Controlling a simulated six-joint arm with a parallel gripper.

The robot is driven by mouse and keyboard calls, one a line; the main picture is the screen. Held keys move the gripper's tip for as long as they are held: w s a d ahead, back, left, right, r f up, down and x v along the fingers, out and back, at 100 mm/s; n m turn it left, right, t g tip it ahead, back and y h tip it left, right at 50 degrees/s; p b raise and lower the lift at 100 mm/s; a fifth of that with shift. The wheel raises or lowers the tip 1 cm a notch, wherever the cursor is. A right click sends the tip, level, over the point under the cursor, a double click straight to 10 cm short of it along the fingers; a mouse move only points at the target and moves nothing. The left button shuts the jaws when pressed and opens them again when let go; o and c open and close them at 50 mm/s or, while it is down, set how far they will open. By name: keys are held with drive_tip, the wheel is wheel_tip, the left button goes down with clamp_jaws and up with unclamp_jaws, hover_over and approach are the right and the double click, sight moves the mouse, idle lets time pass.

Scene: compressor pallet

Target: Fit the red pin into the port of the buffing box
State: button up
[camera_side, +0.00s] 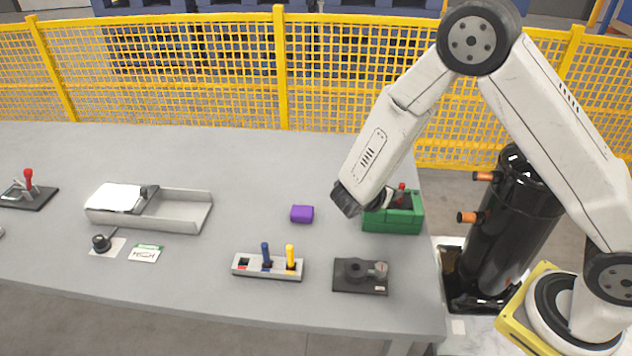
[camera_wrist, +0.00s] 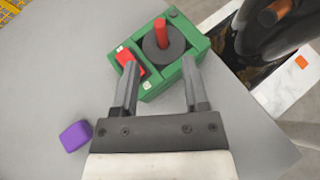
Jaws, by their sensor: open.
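The buffing box is the green box (camera_side: 392,222) at the right of the table; it also shows in the wrist view (camera_wrist: 149,93). A red pin (camera_wrist: 161,32) stands up from the middle of a dark round disc (camera_wrist: 166,55) in this box, and its top shows in the side view (camera_side: 402,187). How deep it sits cannot be told. A red block (camera_wrist: 130,61) is at the box's left part. My gripper (camera_wrist: 160,62) is open, with nothing between its fingers. In the wrist view its fingertips overlap the near side of the box, apart from the pin.
A pale rack (camera_side: 251,271) holds a blue pin (camera_side: 266,253) and a yellow pin (camera_side: 290,255); its red-marked place is empty. A purple block (camera_side: 302,214) lies left of the box. A dark fixture (camera_side: 346,287) is in front. A metal tray (camera_side: 182,212) is farther left.

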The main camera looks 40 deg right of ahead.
drive_tip(key=shift+s+a+r, duration=0.1)
drive_tip(key=shift+a+r, duration=0.15)
drive_tip(key=shift+a, duration=0.1)
idle(0.4)
drive_tip(key=s+a+r+m+y, duration=0.2)
drive_tip(key=s+m+y, duration=0.4)
drive_tip(key=m, duration=0.4)
drive_tip(key=s+a+r+m+y, duration=0.2)
drive_tip(key=s+r+m+y, duration=0.2)
drive_tip(key=m, duration=0.6)
drive_tip(key=shift+s+a+r+y, duration=0.2)
drive_tip(key=shift+s+a+y, duration=0.1)
drive_tip(key=shift+s+y, duration=0.75)
